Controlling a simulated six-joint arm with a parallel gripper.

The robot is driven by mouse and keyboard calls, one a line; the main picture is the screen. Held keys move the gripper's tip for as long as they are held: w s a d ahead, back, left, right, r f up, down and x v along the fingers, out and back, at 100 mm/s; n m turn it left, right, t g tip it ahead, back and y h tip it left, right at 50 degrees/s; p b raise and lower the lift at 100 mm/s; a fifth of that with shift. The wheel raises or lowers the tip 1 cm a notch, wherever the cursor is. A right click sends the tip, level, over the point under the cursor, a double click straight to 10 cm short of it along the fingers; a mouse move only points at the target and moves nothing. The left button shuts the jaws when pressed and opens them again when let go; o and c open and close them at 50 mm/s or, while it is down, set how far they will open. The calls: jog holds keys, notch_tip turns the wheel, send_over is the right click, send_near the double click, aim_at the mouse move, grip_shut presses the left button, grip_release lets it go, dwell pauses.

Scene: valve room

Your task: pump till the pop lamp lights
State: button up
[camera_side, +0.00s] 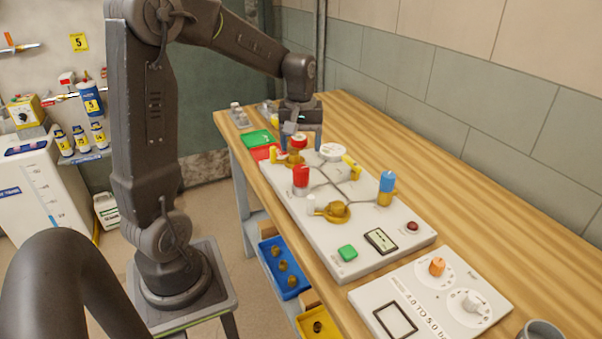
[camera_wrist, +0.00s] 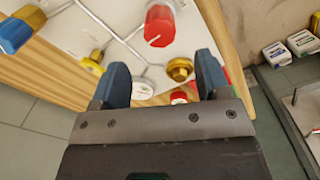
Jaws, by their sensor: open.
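A white valve panel (camera_side: 290,215) lies on the wooden bench. A red-topped brass fitting (camera_side: 298,143) and a white round gauge (camera_side: 333,152) are at the far end. My gripper (camera_side: 303,138) is open and points down there, close to the red-topped fitting; whether they touch is unclear. The wrist view shows the open fingers (camera_wrist: 160,82) with no object clearly held.
A second white board (camera_side: 430,300) with an orange knob (camera_side: 437,266), a white dial (camera_side: 471,302) and lettering is at the near end. A grey cup (camera_side: 540,331) stands at the front. Green (camera_side: 257,138) and red trays sit at the far left. The bench's right side is clear.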

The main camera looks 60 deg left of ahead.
aim_at(301, 168)
notch_tip(301, 168, down, 9)
jog(key=shift+r, duration=0.1)
jog(key=shift+c, duration=0.4)
jog(key=c, duration=0.9)
jog(key=shift+o, duration=0.2)
jog(key=shift+m, duration=2.5)
jog(key=o, duration=0.9)
jog(key=shift+o, duration=0.2)
notch_tip(301, 168, up, 14)
